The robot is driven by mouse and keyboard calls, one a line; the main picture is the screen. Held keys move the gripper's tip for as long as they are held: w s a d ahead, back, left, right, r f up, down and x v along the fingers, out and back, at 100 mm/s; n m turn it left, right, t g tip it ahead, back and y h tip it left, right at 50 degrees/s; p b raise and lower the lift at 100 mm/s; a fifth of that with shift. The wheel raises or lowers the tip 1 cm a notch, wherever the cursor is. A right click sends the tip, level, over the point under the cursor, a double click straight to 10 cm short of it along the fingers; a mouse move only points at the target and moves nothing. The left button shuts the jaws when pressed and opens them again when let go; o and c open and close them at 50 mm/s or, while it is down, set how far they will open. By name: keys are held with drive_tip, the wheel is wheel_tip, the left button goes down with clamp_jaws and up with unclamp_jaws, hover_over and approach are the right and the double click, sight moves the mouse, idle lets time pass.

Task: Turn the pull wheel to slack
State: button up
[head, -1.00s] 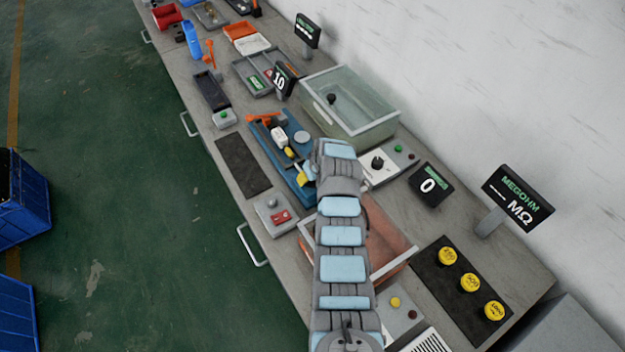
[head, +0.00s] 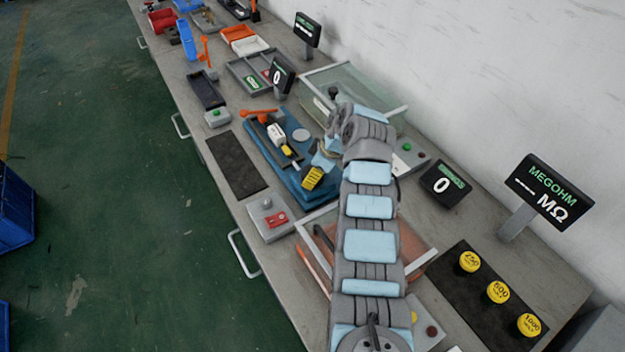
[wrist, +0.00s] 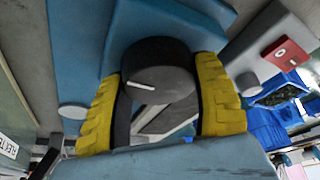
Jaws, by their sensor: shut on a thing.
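The pull wheel (wrist: 158,62) is a dark round knob with a white line on its face, seen in the wrist view. The line lies nearly level, tilted slightly. My gripper (wrist: 160,82) has its two yellow ribbed fingers on either side of the wheel, shut on it. In the head view my gripper (head: 314,178) is at the near end of the blue fixture (head: 283,165), and the wheel is hidden there. A small black display (head: 280,78) behind the fixture reads 0.
An orange lever (head: 258,115) and a white block (head: 276,133) are on the fixture. A glass-walled tank (head: 385,95) stands behind my arm. A grey box with a red switch (head: 268,216) is in front. A dark mat (head: 236,165) lies clear at left.

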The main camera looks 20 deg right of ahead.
drive_tip(key=shift+n+b, duration=0.5)
drive_tip(key=shift+b, duration=0.25)
drive_tip(key=o, duration=1.2)
drive_tip(key=shift+o, duration=0.2)
drive_tip(key=shift+r, duration=0.15)
drive_tip(key=v, duration=1.1)
drive_tip(key=shift+d+r, duration=0.2)
drive_tip(key=shift+r, duration=0.15)
